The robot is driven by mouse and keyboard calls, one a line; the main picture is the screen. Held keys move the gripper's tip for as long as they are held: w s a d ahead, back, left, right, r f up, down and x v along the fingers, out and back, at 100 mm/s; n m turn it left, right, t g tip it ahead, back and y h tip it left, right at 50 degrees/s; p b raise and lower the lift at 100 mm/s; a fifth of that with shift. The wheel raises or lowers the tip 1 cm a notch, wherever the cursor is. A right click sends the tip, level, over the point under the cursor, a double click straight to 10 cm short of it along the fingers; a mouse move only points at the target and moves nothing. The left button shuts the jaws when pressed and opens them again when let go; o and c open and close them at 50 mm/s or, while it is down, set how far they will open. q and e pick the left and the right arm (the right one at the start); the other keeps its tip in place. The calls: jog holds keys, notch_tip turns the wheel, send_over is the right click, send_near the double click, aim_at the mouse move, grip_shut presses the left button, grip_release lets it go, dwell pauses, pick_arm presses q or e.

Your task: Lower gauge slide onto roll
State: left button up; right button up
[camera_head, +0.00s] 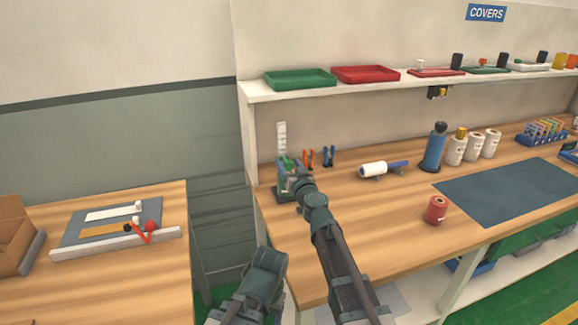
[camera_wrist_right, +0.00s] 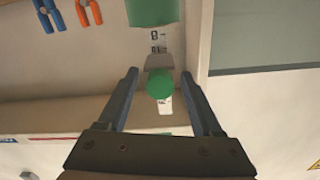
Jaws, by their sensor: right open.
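The gauge stands at the left end of the long bench, with a white upright scale (camera_head: 281,137) and a dark base (camera_head: 284,194). Its slide has a green knob (camera_wrist_right: 160,84), which shows between the two fingers in the right wrist view. A green roll (camera_wrist_right: 152,12) shows at the top edge of that view, apart from the knob. My right gripper (camera_head: 289,168) is at the gauge and hides part of it in the head view. Its fingers (camera_wrist_right: 158,88) are open on either side of the knob, with gaps visible. My left gripper's fingers do not show.
Orange pliers (camera_head: 308,158) and blue pliers (camera_head: 328,156) are close right of the gauge. A shelf (camera_head: 252,92) with trays runs above.

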grip_shut()
jog(key=shift+a, duration=0.15)
dwell(1.1)
